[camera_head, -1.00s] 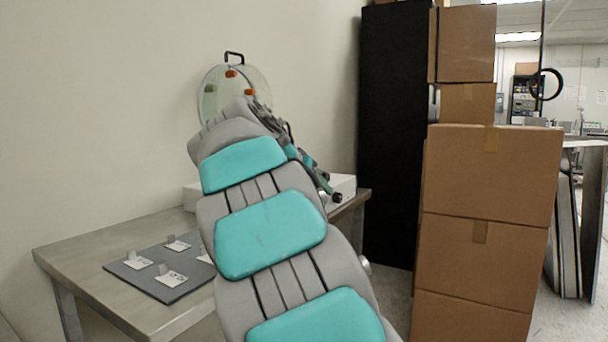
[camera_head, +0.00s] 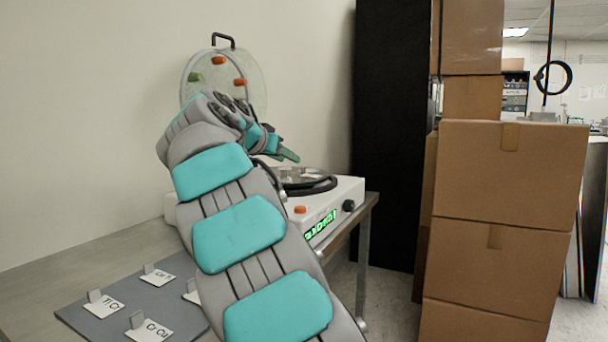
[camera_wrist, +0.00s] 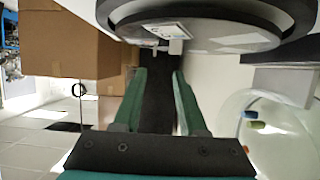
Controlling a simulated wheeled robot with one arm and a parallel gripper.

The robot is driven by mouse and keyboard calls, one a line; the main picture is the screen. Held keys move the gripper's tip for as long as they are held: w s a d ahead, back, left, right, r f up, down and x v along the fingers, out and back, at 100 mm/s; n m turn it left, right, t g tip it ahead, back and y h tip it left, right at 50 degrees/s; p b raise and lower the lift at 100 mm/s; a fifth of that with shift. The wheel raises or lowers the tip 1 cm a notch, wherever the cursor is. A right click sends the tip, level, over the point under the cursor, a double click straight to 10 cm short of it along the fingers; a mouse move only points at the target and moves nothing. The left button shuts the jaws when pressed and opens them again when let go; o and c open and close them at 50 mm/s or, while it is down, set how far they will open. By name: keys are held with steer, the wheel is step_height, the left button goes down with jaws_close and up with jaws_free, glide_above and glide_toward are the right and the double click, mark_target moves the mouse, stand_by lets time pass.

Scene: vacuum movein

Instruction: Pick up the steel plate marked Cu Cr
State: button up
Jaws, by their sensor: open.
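My gripper (camera_head: 287,156) is open and empty, beside and above the front of the white machine's round chamber. In the wrist view its two green fingers (camera_wrist: 160,80) stand apart with nothing between them. A small card with a small grey piece (camera_wrist: 165,32) shows at the chamber, beyond the fingertips; its marking is not readable. On the dark mat (camera_head: 93,328) several small metal plates stand with white label cards. One card reads Ti Cr (camera_head: 104,306), and one nearer the front appears to read Cr Cu (camera_head: 150,331). The others are too small or partly hidden by my arm.
The white machine (camera_head: 345,200) with a green display stands on the metal table (camera_head: 30,287). Its round clear lid (camera_head: 254,88) stands raised behind my gripper. A black cabinet (camera_head: 388,130) and stacked cardboard boxes (camera_head: 510,180) stand to the right.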

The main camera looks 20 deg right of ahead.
mark_target(300, 177)
steer(key=x, duration=0.4)
steer(key=s+x, duration=0.1)
steer(key=x, duration=0.1)
steer(key=shift+w+d+f, duration=0.2)
steer(key=shift+d+f, duration=0.3)
jaws_close()
